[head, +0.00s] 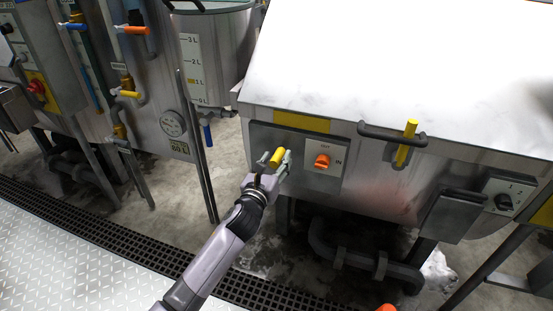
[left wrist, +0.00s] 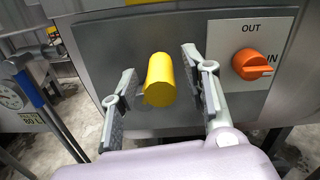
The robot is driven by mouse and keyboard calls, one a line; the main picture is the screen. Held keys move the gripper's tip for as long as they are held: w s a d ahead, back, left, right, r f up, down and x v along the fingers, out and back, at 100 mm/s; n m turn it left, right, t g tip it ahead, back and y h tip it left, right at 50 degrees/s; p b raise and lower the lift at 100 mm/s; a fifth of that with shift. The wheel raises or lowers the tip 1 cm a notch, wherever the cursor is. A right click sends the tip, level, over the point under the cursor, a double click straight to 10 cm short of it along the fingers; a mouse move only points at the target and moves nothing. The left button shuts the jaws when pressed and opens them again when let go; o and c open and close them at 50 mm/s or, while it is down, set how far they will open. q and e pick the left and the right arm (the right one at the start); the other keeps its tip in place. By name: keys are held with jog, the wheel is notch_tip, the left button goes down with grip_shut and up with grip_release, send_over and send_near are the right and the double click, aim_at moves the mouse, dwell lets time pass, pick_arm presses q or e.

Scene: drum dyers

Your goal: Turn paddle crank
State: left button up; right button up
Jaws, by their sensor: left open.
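A yellow cylindrical handle (head: 277,158), which looks like the paddle crank's grip, sticks out from the dark panel on the front of the steel machine. In the left wrist view the yellow handle (left wrist: 160,80) stands between the fingers, with a gap visible on its right side; contact on the left is unclear. My left gripper (head: 273,161) is open around it, and its two fingers also show in the left wrist view (left wrist: 158,72). The crank arm behind the handle is mostly hidden.
An orange OUT/IN knob (head: 322,161) sits just right of the handle. A dark bar (head: 378,134) and a yellow lever (head: 405,145) project farther right. Pipes (head: 350,260) run below the machine. A tank with coloured valves (head: 130,93) stands left; floor lies between.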

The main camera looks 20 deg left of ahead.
pick_arm(q)
jog(key=shift+w, duration=0.45)
grip_shut()
dwell(0.3)
dwell(0.3)
